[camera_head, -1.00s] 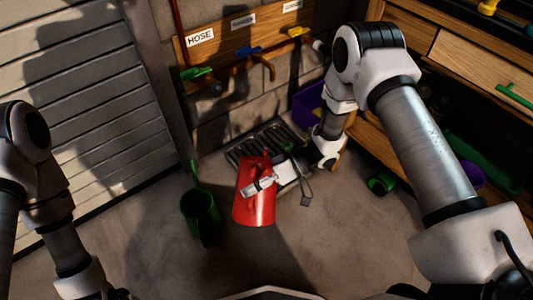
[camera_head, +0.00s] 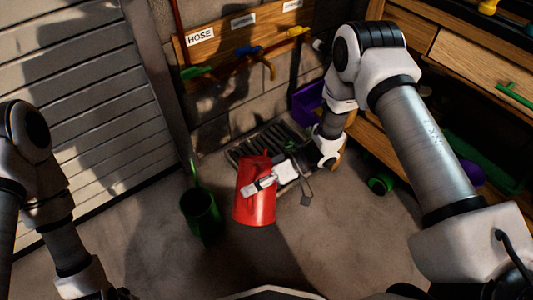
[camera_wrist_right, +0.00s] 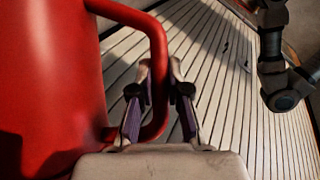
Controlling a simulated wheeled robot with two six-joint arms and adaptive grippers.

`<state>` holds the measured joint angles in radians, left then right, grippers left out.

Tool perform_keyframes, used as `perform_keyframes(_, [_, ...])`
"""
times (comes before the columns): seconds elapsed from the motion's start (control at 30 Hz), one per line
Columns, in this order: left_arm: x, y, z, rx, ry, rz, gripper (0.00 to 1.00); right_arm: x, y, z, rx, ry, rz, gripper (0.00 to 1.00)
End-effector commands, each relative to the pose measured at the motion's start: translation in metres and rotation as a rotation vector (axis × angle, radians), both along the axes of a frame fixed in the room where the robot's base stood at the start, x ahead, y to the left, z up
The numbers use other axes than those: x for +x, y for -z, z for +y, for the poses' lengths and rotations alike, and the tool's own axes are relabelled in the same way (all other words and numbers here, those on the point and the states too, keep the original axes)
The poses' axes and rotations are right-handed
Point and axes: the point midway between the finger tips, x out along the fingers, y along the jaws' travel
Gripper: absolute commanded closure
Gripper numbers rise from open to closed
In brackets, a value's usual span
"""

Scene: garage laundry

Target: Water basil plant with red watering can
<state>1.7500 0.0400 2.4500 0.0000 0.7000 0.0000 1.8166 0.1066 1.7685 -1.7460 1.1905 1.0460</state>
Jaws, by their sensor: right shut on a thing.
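The red watering can (camera_head: 256,207) is in the middle of the head view, seen from above. My right gripper (camera_head: 268,184) reaches it from the right and partly covers it. In the right wrist view, the can's red body (camera_wrist_right: 45,80) fills the left side. The right gripper's fingers (camera_wrist_right: 153,100) are shut on its red tubular handle. The can's spout cannot be made out clearly. My left arm is at the left edge of the head view, and its gripper is out of frame. No basil plant can be made out in these views.
A dark green container (camera_head: 201,212) stands on the floor left of the can. A floor grate (camera_head: 250,150) lies behind the can, below a hose rack (camera_head: 240,35). A purple bin (camera_head: 307,103) and a wooden bench (camera_head: 470,65) are at the right. The slatted door (camera_head: 80,100) is at the left.

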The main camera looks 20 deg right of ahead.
Motion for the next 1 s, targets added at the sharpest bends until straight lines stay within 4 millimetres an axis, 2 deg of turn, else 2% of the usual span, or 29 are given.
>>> perform_keyframes(0.33, [0.000, -0.001, 0.000, 0.000, 0.000, 0.000, 0.60, 0.001, -0.001, 0.000, 0.002, 0.000, 0.000, 1.00])
perform_keyframes(0.8, [0.000, -0.013, 0.000, 0.000, 0.000, 0.000, 0.60, 0.014, -0.023, -0.006, 0.036, 0.001, 0.071, 1.00])
perform_keyframes(1.0, [0.000, -0.012, 0.000, 0.000, 0.000, 0.000, 0.60, 0.015, -0.024, -0.007, 0.039, 0.001, 0.082, 1.00])
